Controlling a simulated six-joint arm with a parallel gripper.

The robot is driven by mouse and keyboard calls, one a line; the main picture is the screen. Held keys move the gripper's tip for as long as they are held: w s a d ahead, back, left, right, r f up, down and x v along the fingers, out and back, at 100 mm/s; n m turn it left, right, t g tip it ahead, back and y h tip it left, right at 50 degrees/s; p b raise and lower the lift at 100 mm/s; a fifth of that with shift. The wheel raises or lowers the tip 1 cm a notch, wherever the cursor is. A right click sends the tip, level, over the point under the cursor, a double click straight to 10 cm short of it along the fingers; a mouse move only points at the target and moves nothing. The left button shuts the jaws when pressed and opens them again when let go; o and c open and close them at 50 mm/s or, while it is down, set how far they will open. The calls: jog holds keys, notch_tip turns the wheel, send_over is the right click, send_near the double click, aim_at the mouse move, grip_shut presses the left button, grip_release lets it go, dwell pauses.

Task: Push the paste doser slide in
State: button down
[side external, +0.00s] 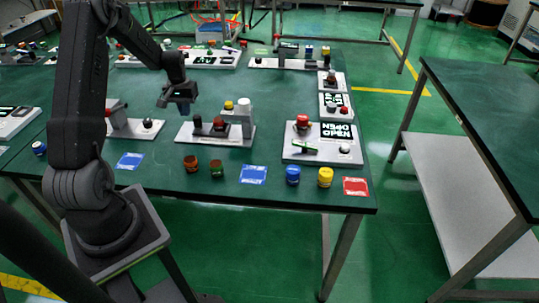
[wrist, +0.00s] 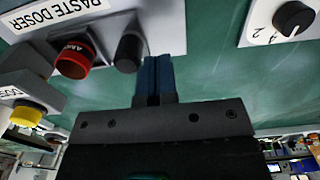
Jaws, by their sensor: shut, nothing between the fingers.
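The paste doser is a white base (side external: 188,139) in the middle of the table in the side view, with small dark and reddish parts, a grey block, a yellow button (side external: 229,105) and a white cylinder (side external: 244,103). In the wrist view its label plate (wrist: 45,17) reads "PASTE DOSER". A red-rimmed cup (wrist: 75,60) and a black knob (wrist: 128,53), possibly the slide handle, are beside it. My gripper (wrist: 158,62) is shut and empty, its blue fingertips just right of the knob. Contact cannot be told. In the side view my gripper (side external: 184,107) hangs left of the doser, above the table.
A white panel with a black dial (wrist: 292,18) is at the upper right of the wrist view. Left of the doser is another white base (side external: 130,129). A panel (side external: 295,153) with a red button stands right.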

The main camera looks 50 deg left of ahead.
aim_at(198, 116)
jog(key=shift+f, duration=1.65)
jog(key=shift+w+d, duration=1.7)
jog(key=shift+w, duration=0.05)
jog(key=shift+s+a, duration=0.25)
dwell(0.4)
jog(key=shift+r, duration=0.15)
jog(key=shift+r, duration=3.35)
